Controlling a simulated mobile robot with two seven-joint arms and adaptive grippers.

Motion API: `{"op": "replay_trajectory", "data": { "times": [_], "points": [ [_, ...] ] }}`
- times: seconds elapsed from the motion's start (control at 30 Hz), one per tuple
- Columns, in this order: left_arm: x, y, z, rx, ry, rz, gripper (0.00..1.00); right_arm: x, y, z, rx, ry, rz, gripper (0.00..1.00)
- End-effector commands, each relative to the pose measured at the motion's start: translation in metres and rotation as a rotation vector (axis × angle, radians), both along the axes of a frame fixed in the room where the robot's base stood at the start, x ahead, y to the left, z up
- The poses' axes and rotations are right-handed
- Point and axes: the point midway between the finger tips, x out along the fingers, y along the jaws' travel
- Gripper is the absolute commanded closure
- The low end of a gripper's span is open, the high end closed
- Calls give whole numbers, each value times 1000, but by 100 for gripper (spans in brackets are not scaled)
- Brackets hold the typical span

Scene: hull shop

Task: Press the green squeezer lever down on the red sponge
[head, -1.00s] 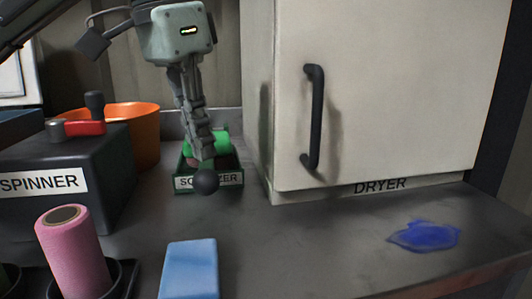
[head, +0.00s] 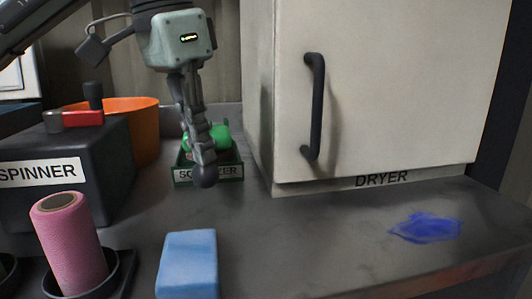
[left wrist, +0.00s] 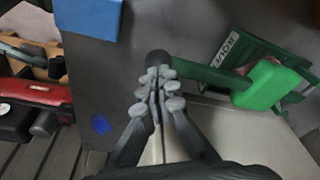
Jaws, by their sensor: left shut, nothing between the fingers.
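The squeezer (head: 236,172) is a dark green open tray at the back of the bench, left of the dryer. Its green lever (head: 221,133) reaches forward to a black ball knob (head: 205,178). In the left wrist view the lever arm (left wrist: 200,74) runs from a green block to the knob (left wrist: 158,58). My left gripper (head: 207,155) is shut and empty, pointing down, its tips at or just above the knob. Its fingertips (left wrist: 158,78) also look close to the knob in the wrist view; contact is unclear. My right gripper is not in view.
The white dryer (head: 400,90) with a black handle stands right. The spinner (head: 70,145) and an orange bucket (head: 145,130) stand left. A pink roll (head: 70,245) and a blue block (head: 188,265) are in front. A blue patch (head: 427,228) lies on the bench.

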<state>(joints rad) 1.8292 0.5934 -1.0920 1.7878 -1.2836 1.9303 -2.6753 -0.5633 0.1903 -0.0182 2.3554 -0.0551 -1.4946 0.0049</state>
Motion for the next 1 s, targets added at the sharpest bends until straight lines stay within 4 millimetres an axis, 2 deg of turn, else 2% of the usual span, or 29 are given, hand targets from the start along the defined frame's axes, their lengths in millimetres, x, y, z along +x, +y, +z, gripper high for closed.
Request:
{"op": "replay_trajectory", "data": {
  "times": [1.0],
  "points": [
    [-1,0,-7,7,12,-4,100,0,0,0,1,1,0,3]
  ]
}}
